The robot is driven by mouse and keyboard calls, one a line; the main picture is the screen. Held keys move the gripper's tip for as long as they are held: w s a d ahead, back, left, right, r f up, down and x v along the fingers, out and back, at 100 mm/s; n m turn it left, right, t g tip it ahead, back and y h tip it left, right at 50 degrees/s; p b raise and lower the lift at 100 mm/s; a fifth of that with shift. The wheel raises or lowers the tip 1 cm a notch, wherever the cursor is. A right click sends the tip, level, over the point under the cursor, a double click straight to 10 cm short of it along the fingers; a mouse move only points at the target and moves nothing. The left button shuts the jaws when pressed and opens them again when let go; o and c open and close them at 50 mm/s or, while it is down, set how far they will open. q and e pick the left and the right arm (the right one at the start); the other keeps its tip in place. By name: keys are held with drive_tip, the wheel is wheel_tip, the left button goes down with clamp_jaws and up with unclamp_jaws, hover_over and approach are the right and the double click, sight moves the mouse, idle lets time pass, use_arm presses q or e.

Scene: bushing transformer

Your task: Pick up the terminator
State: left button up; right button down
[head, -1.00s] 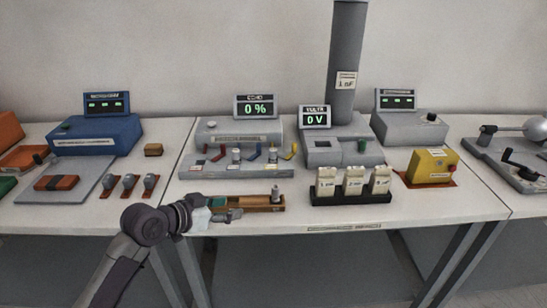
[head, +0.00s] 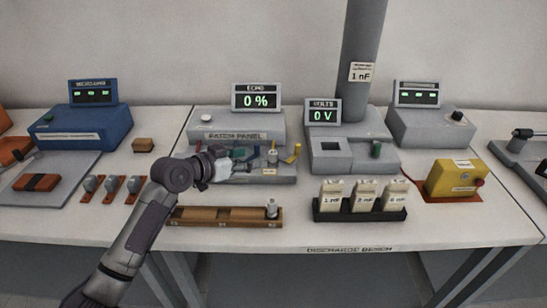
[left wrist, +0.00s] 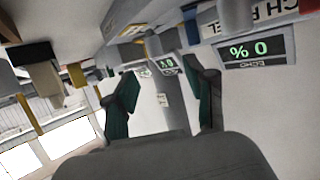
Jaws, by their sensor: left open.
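No label marks the terminator, and I cannot tell for sure which piece it is. A small grey metal cylinder (head: 272,208) stands upright at the right end of the wooden tray (head: 215,222). A similar pale cylinder (head: 272,158) stands on the patch panel (head: 285,178). My left gripper (head: 243,166) is over the front of the patch panel, left of that cylinder and hiding part of the panel. In the left wrist view its two green-padded fingers (left wrist: 165,102) are apart, with nothing clearly held between them. My right gripper is not in view.
A black rack (head: 360,215) with white 1 nF-type blocks stands right of the wooden tray. A yellow box (head: 455,178) is farther right. Three small knobs (head: 112,186) are at left. A tall grey column (head: 361,60) rises behind the volts meter (head: 322,113).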

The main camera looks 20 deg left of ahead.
sight(270, 155)
use_arm(q)
drive_tip(key=x, duration=0.4)
drive_tip(key=shift+w, duration=0.1)
drive_tip(key=shift+w+d+f, duration=0.15)
drive_tip(key=shift+w+d+f+p, duration=0.1)
drive_tip(key=shift+w+d+p, duration=0.55)
drive_tip(key=shift+p, duration=0.1)
drive_tip(key=x, duration=0.3)
drive_tip(key=shift+w+d+f, duration=0.1)
drive_tip(key=shift+d+f, duration=0.1)
drive_tip(key=shift+f, duration=0.05)
drive_tip(key=shift+a, duration=0.1)
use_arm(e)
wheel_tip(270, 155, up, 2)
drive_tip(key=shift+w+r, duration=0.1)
use_arm(q)
drive_tip(key=shift+c, duration=1.4)
clamp_jaws()
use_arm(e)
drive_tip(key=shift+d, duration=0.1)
